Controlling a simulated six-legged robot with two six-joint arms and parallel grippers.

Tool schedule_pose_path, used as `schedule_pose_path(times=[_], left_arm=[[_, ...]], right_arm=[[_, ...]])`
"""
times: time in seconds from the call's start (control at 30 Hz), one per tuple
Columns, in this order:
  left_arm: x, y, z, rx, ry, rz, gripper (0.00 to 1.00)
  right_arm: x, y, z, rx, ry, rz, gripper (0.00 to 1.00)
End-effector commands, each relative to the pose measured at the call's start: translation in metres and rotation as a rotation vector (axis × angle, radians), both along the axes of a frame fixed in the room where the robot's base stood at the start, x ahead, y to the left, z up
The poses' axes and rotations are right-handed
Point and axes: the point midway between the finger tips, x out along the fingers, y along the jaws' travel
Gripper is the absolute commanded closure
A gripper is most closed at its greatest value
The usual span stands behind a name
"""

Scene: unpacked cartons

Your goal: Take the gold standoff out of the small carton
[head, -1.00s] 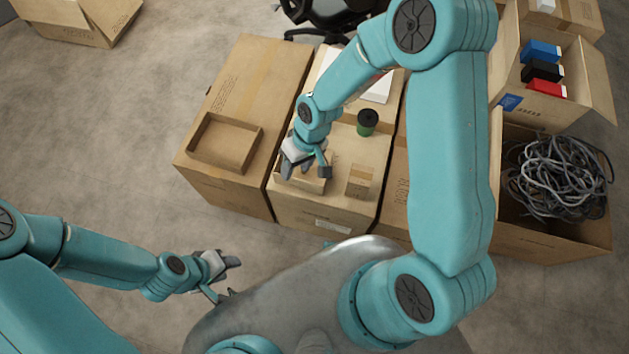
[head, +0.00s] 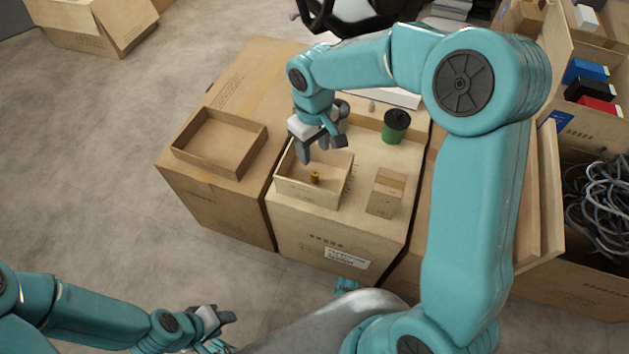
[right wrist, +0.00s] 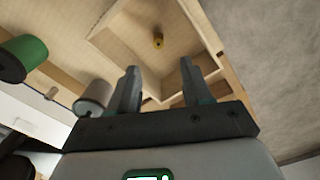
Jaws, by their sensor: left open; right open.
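The small gold standoff (head: 315,177) stands on the floor of the small open carton (head: 305,192), which sits on a large closed carton. In the right wrist view the standoff (right wrist: 158,41) shows inside the small carton (right wrist: 112,20), beyond the fingertips. My right gripper (head: 322,155) is open and empty above the back part of the small carton, apart from the standoff. Its two fingers (right wrist: 160,72) also show spread in the right wrist view. My left gripper (head: 228,330) is open and empty, low at the bottom left, away from the cartons.
An empty shallow tray-like box (head: 222,160) sits left of the small carton. A small closed box (head: 386,193) stands to its right. A green can with a black top (head: 396,127) stands behind. Tangled cables (head: 600,205) fill a carton at the right.

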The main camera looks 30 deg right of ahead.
Motion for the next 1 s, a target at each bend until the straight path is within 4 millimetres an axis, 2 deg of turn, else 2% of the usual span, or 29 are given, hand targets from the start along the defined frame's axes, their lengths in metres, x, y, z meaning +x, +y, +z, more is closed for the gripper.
schedule_pose_path(times=[0.03,0.1,0.37,0.67,0.9,0.93,1.0], left_arm=[[0.001,0.001,-0.008,0.001,-0.002,0.005,0.57],[0.002,0.002,-0.012,0.002,-0.004,0.009,0.57],[0.004,0.004,-0.018,0.003,-0.008,0.016,0.57],[0.009,0.008,-0.041,0.007,-0.016,0.035,0.57],[0.01,0.009,-0.04,0.007,-0.017,0.037,0.57],[0.01,0.009,-0.04,0.007,-0.017,0.037,0.57],[0.009,0.009,-0.04,0.007,-0.017,0.037,0.57]], right_arm=[[0.0,0.0,-0.016,0.001,0.002,0.001,0.51],[0.0,0.001,-0.028,0.0,0.003,0.002,0.51],[0.001,0.001,-0.047,0.001,-0.001,0.003,0.51],[0.0,-0.001,-0.092,0.002,0.002,0.003,0.51],[0.0,-0.001,-0.094,0.002,-0.001,0.003,0.51],[0.0,-0.001,-0.094,0.002,-0.001,0.003,0.54],[0.0,-0.001,-0.093,0.002,-0.001,0.003,0.77]])
